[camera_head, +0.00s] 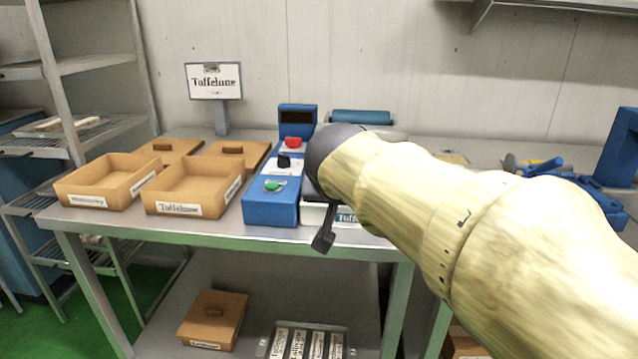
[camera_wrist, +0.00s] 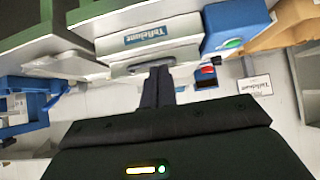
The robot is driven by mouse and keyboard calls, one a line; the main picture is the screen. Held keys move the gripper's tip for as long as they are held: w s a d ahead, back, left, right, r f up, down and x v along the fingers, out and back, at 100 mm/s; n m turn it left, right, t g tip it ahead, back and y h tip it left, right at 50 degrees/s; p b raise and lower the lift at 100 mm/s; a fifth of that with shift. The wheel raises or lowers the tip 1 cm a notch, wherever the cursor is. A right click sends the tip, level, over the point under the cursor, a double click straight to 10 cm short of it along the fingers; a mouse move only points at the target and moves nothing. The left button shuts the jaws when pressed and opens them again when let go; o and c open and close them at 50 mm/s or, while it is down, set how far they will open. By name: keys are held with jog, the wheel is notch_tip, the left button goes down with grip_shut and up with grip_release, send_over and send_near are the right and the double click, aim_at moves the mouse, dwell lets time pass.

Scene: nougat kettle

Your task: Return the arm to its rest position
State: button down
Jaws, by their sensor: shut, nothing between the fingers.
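My arm (camera_head: 440,220) reaches in from the lower right in the head view, its dark wrist in front of the machine on the metal table. My gripper (camera_head: 322,241) points down by the table's front edge, just right of the blue control box (camera_head: 270,208). In the wrist view my gripper (camera_wrist: 158,73) has its dark fingers together with nothing between them. The white machine body (camera_wrist: 165,38) with its label shows beyond the fingers, picture upside down. I cannot tell whether the fingers touch anything. My arm hides much of the machine in the head view.
Two open cardboard trays (camera_head: 107,181) (camera_head: 190,187) stand on the left of the table, with lids (camera_head: 240,150) behind. A sign (camera_head: 213,82) stands at the back. Blue tools (camera_head: 560,172) lie on the right. A box (camera_head: 213,320) sits on the lower shelf.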

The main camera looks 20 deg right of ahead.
jog(key=shift+s+a, duration=0.1)
jog(key=shift+s, duration=0.05)
jog(key=s+a+f+n+g+y, duration=0.1)
jog(key=s+f+g, duration=0.15)
jog(key=f, duration=0.65)
jog(key=s+a+f+n+g+y, duration=0.2)
jog(key=s+f, duration=0.2)
jog(key=f, duration=0.6)
jog(key=s+a+f+n+g+y, duration=0.1)
jog(key=s+f+g, duration=0.15)
jog(key=f, duration=0.65)
notch_tip(320, 180, up, 30)
jog(key=s+p, duration=0.1)
jog(key=p, duration=2.9)
jog(key=shift+n+t, duration=0.3)
